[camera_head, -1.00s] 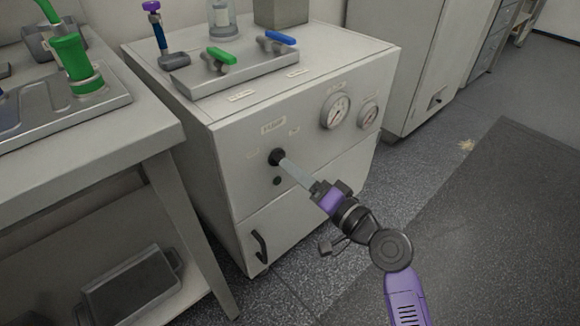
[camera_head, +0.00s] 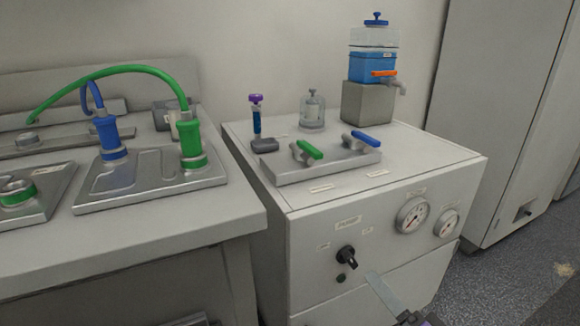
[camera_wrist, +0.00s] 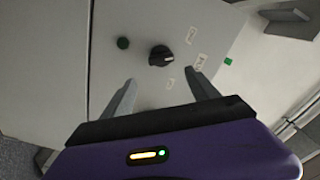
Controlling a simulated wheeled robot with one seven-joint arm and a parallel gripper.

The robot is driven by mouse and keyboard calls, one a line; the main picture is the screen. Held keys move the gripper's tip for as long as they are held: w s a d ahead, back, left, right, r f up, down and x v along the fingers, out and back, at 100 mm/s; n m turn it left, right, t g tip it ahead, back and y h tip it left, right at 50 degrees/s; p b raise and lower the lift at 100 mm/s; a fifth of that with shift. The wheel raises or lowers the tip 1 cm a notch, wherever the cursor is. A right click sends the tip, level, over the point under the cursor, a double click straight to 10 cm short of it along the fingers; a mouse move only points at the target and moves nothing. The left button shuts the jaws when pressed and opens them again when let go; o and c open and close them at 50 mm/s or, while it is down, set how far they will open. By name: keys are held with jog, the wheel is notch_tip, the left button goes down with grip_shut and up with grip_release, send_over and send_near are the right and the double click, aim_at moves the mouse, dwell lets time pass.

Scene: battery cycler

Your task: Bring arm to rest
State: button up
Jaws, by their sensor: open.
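My gripper (camera_head: 381,292) shows at the bottom of the head view, in front of the cabinet (camera_head: 310,286). In the wrist view my gripper (camera_wrist: 160,92) has its two fingers spread wide with nothing between them. A black rotary knob (camera_wrist: 161,56) on the cabinet front lies beyond the fingertips, apart from them. The knob (camera_head: 347,257) is fully visible in the head view, up and left of my gripper. Most of my arm is out of the head view.
A small dark green button (camera_head: 341,278) sits below the knob. Two gauges (camera_head: 412,215) are to its right. A tray with green and blue valve handles (camera_head: 325,168), a purple-topped vial (camera_head: 256,115) and a blue tank (camera_head: 373,66) stand on the cabinet. A bench with connectors (camera_head: 150,188) is left.

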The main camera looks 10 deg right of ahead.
jog(key=s+d+f+n+h, duration=0.15)
jog(key=s+d+h, duration=0.25)
jog(key=s+h, duration=0.45)
jog(key=s+a+f+n+g+y, duration=0.15)
jog(key=s+a+n, duration=0.25)
jog(key=s, duration=1)
jog(key=s+a+f+n+g+y, duration=0.1)
jog(key=s+a+n+y, duration=0.15)
jog(key=s, duration=1.05)
notch_tip(320, 180, up, 28)
jog(key=p, duration=2.8)
jog(key=shift+s+a+r+n, duration=0.2)
jog(key=shift+s+a+n, duration=0.1)
jog(key=shift+a, duration=0.15)
jog(key=shift+h, duration=0.25)
